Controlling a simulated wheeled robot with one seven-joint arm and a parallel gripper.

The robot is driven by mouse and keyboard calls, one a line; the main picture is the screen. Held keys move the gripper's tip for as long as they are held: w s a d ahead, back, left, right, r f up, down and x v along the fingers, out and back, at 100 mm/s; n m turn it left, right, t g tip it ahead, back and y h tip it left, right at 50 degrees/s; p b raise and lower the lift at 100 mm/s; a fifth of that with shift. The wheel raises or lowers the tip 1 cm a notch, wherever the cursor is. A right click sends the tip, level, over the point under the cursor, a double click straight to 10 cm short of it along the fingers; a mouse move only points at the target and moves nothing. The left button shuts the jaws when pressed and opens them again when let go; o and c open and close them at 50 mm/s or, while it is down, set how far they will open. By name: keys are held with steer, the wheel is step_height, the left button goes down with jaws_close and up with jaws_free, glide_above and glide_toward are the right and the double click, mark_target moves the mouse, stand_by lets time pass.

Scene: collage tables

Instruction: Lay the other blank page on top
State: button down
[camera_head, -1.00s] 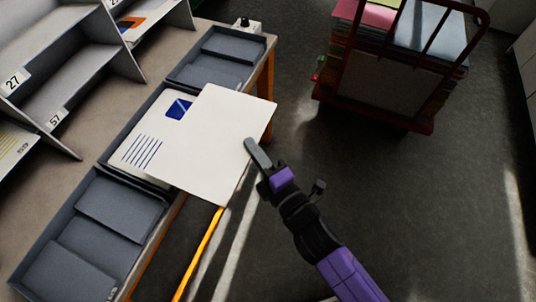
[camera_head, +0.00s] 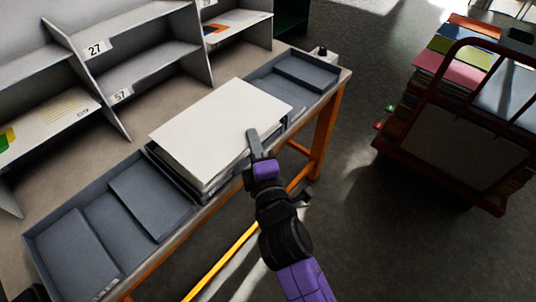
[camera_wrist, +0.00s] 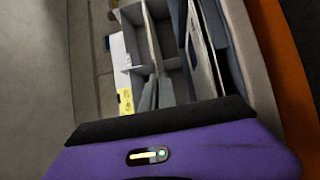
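A blank white page (camera_head: 205,125) lies over the stack of sheets (camera_head: 208,188) in the middle grey tray (camera_head: 168,168) and covers the printed front seen earlier. The wrist view shows white sheets with a blue patch (camera_wrist: 204,55) at the right. My gripper (camera_head: 254,143) is at the page's near right edge, one finger lying over its top face. It looks shut on that edge; the other finger is hidden.
Grey trays stand on both sides, a left tray (camera_head: 110,225) and a right tray (camera_head: 300,75). Numbered shelves (camera_head: 140,65) rise behind the table. A red cart (camera_head: 455,135) with colourful stacks stands at the right, with open floor before it.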

step_height(320, 180, down, 7)
steer(key=b, duration=0.5)
steer(key=shift+r, duration=0.15)
steer(key=c, duration=1.6)
jaws_free()
